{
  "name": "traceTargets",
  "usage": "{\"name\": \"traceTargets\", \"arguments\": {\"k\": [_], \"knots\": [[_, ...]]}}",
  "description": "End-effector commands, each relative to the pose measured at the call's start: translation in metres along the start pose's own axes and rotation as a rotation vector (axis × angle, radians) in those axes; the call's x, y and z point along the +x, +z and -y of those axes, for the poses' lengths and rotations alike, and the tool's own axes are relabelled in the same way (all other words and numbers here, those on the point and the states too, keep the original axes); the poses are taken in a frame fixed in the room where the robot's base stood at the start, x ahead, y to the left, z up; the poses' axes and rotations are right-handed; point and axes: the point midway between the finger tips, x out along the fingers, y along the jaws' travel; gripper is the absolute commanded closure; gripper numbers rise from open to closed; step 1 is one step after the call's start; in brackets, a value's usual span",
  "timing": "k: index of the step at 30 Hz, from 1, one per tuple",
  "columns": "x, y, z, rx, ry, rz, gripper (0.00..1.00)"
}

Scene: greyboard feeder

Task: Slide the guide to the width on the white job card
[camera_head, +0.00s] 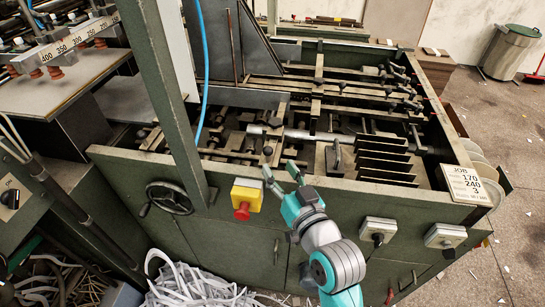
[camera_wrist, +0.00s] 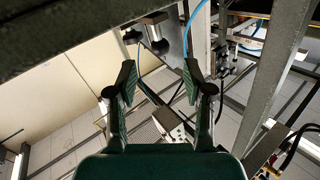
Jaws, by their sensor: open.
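The white job card (camera_head: 466,186) lies at the right front corner of the green machine and shows 170, 240 and 3. Its small row labels are hard to read. A white scale (camera_head: 72,38) at the upper left is marked 400, 350, 300 and lower numbers to the right. I cannot tell for sure which part is the guide; a small dark upright block with a handle (camera_head: 334,158) stands on the machine bed. My gripper (camera_head: 279,170) is open and empty above the machine's front edge, left of that block. In the wrist view my gripper (camera_wrist: 159,80) has nothing between its fingers.
A yellow box with a red button (camera_head: 246,196) and a handwheel (camera_head: 170,198) are on the front panel. A green post (camera_head: 162,90) and a blue hose (camera_head: 203,70) rise left of my gripper. Rods and bars (camera_head: 300,132) crowd the bed. White paper strips (camera_head: 195,287) fill the floor below.

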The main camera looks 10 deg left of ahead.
Motion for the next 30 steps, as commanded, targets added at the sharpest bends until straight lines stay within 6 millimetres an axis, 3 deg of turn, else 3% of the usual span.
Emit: {"name": "traceTargets", "arguments": {"k": [3, 10, 30], "knots": [[-0.021, 0.000, 0.000, 0.001, 0.001, 0.001, 0.49], [-0.043, 0.000, 0.000, 0.001, 0.000, 0.001, 0.49], [-0.048, 0.002, -0.001, 0.001, 0.003, 0.001, 0.49]]}}
